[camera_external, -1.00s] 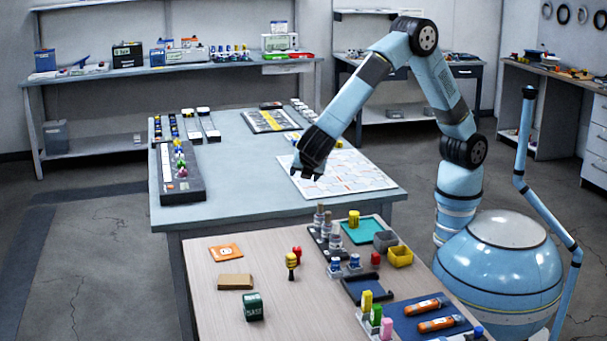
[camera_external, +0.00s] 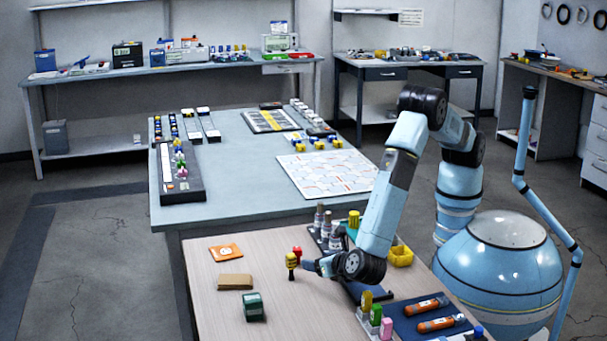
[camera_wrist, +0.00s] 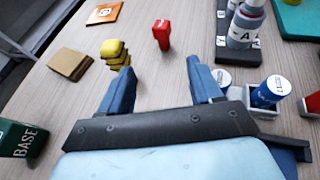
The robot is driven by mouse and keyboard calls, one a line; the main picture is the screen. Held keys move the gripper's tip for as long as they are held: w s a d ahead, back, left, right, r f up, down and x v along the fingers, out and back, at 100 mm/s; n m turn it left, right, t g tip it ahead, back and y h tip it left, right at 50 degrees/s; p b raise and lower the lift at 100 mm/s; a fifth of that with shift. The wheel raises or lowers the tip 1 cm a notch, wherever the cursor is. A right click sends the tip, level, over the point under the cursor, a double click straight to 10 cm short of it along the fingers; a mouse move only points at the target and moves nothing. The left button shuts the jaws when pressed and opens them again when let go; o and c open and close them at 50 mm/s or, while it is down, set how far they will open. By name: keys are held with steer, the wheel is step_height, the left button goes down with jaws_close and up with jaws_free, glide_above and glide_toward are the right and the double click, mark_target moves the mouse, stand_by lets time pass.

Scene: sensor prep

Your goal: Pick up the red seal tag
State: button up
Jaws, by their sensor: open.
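A small upright red piece with a pale mark, which looks like the red seal tag (camera_wrist: 161,34), stands on the wooden table; in the external view (camera_external: 297,251) it is partly behind a yellow piece. My gripper (camera_wrist: 164,76) is open and empty, low over the table. In the wrist view the red piece is ahead of the gap between the fingers, apart from them. In the external view my gripper (camera_external: 309,265) is just right of the red and yellow pieces. Another red piece (camera_wrist: 313,103) shows at the right edge of the wrist view.
The yellow stacked piece (camera_wrist: 115,53) stands left of the red one, near my left finger. A brown block (camera_wrist: 70,64), an orange card (camera_wrist: 104,13) and a green BASE box (camera_wrist: 20,138) lie left.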

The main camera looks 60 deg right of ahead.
mark_target(299, 258)
steer(key=x, duration=0.6)
steer(key=shift+w+d, duration=0.1)
steer(key=shift+d, duration=0.05)
steer(key=shift+d+x, duration=0.15)
steer(key=shift+x, duration=1.15)
steer(key=shift+d+x, duration=0.15)
steer(key=shift+x, duration=1.15)
steer(key=c, duration=1.1)
